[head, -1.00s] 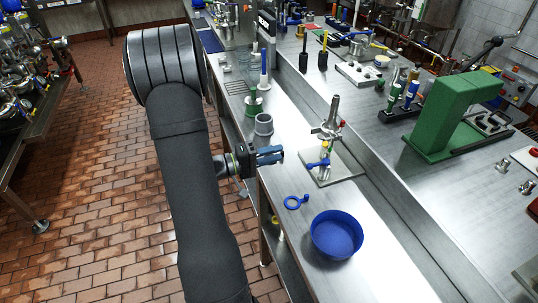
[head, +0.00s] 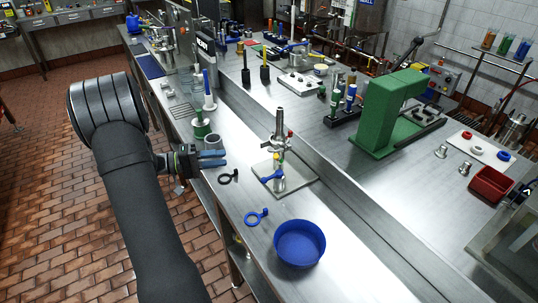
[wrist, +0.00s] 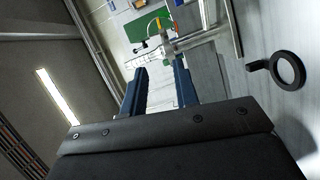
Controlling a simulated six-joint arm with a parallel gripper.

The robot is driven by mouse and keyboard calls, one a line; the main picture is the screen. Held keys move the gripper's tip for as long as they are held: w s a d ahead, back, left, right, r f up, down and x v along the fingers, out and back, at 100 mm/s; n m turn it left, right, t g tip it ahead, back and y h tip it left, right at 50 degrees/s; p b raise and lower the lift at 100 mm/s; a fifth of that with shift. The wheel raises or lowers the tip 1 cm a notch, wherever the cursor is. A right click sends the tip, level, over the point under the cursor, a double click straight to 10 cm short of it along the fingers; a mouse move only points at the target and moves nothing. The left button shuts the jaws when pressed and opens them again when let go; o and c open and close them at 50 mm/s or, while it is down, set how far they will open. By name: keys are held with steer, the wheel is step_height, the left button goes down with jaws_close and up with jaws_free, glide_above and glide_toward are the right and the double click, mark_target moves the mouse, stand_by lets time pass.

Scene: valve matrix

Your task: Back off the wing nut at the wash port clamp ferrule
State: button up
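A steel valve assembly (head: 280,128) stands upright on a square metal plate (head: 298,190) on the bench. It carries a blue handle (head: 270,178) low on its front, a yellow part above that, and a small red part on its right. The clamp ferrule and its wing nut are too small to make out for sure. My gripper (head: 222,158) is left of the assembly, above the bench's left edge. In the wrist view my gripper (wrist: 158,70) has its two blue fingers apart with nothing between them, and the assembly (wrist: 190,40) shows beyond their tips.
A black ring with a tab (head: 229,176) lies between my gripper and the plate; it also shows in the wrist view (wrist: 288,70). A blue ring (head: 257,217) and a blue bowl (head: 299,243) are nearer. A grey cup (head: 212,141) stands just behind my gripper. A green stand (head: 385,115) is right.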

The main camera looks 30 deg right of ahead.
glide_toward(273, 152)
steer(key=shift+g, duration=0.3)
steer(key=x, duration=1)
steer(key=shift+w+f, duration=0.1)
steer(key=shift+f, duration=0.15)
jaws_close()
